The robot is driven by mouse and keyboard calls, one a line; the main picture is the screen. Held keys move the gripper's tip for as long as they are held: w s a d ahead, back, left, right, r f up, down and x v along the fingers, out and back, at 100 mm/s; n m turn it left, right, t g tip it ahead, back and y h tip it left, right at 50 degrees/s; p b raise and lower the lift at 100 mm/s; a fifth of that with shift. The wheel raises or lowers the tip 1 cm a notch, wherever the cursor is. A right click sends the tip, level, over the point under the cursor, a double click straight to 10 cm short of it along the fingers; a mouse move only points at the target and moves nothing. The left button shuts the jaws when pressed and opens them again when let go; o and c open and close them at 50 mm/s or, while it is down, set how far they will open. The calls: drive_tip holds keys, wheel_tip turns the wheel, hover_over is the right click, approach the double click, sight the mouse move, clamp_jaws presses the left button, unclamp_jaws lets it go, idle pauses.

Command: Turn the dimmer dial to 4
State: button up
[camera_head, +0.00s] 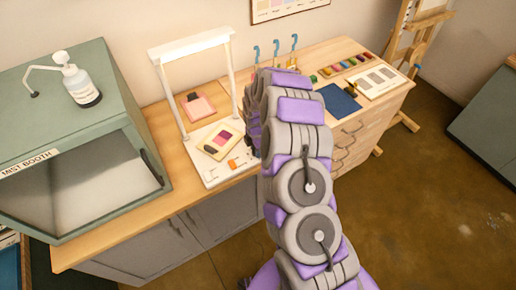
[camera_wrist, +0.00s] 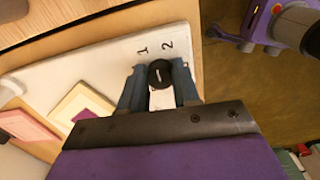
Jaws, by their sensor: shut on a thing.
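The dimmer dial (camera_wrist: 159,73) is a small round black knob with a white pointer mark, on a white base panel (camera_wrist: 75,69). The printed digits 1 and 2 show just beyond the knob; other digits are hidden. In the wrist view the mark runs roughly up the picture, towards the side of the 2; its exact setting cannot be told. My gripper (camera_wrist: 159,88) is shut on the dial, one dark finger on each side. In the head view the white base (camera_head: 211,179) carries a white frame; my arm hides the dial and fingertips.
A pink item (camera_head: 197,106) lies behind. The green mist booth (camera_head: 75,130) stands left. A blue cloth (camera_head: 338,101) and paint tray (camera_head: 347,66) lie right.

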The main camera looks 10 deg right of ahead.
drive_tip(key=m, duration=0.4)
drive_tip(key=shift+s+a+m, duration=0.1)
drive_tip(key=shift+a+m, duration=0.2)
drive_tip(key=m, duration=0.4)
drive_tip(key=shift+m, duration=0.3)
drive_tip(key=m, duration=0.4)
drive_tip(key=shift+m, duration=0.3)
drive_tip(key=m, duration=0.4)
drive_tip(key=shift+w+r, duration=0.1)
drive_tip(key=shift+w, duration=0.15)
drive_tip(key=m, duration=0.7)
drive_tip(key=shift+w+m, duration=0.1)
drive_tip(key=shift+m, duration=0.2)
drive_tip(key=m+b, duration=0.1)
drive_tip(key=m, duration=0.3)
drive_tip(key=shift+m, duration=0.3)
drive_tip(key=shift+m+b, duration=0.4)
drive_tip(key=shift+m, duration=1.2)
